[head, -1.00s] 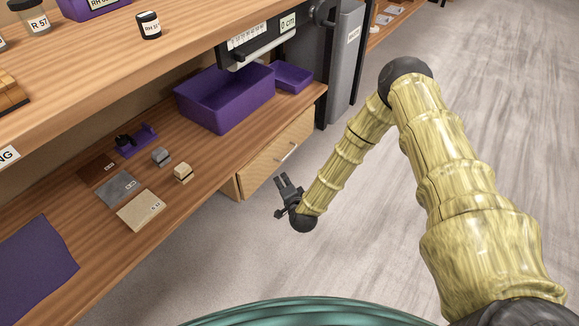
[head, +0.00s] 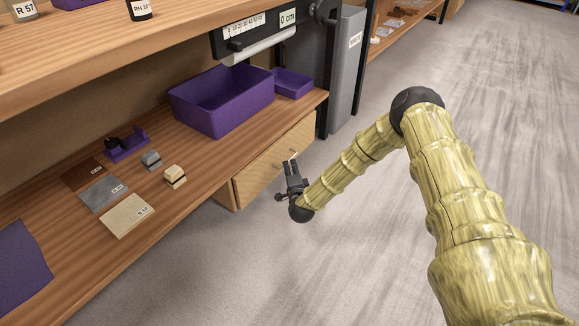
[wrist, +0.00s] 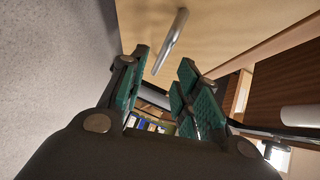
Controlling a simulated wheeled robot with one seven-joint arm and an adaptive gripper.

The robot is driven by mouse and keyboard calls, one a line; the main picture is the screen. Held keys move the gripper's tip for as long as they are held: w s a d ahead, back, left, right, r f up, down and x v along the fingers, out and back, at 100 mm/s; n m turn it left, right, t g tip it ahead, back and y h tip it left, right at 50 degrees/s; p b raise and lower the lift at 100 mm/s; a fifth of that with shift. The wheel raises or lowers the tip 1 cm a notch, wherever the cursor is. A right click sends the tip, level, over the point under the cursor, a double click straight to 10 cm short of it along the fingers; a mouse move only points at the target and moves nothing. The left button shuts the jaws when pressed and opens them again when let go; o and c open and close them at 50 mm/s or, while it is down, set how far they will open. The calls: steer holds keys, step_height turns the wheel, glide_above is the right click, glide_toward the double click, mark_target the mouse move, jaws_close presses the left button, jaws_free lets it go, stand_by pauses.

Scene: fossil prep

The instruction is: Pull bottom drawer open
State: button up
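In the head view, a light wood drawer front (head: 262,175) sits under the bench and looks closed. Its metal handle (head: 287,160) is just beyond my gripper (head: 291,165). In the wrist view, a silver bar handle (wrist: 172,40) stands on a pale wood front (wrist: 225,28). My gripper (wrist: 162,70) is open, its teal-padded fingers apart. The handle's near end appears between the fingertips; I see no finger closed on it. Whether the fingers touch the handle cannot be told. The lower part of the drawer unit is hidden from the head view.
A purple bin (head: 222,105), a smaller purple tray (head: 293,82) and several labelled slabs (head: 127,215) lie on the bench's lower shelf (head: 190,205). A grey cabinet (head: 347,75) stands beyond the drawer unit. The floor (head: 300,270) in front is clear.

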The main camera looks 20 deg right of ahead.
steer(key=w, duration=0.1)
steer(key=w+b, duration=0.1)
steer(key=w, duration=0.1)
steer(key=w+b, duration=0.1)
steer(key=w, duration=0.1)
steer(key=shift+d+f, duration=0.35)
jaws_close()
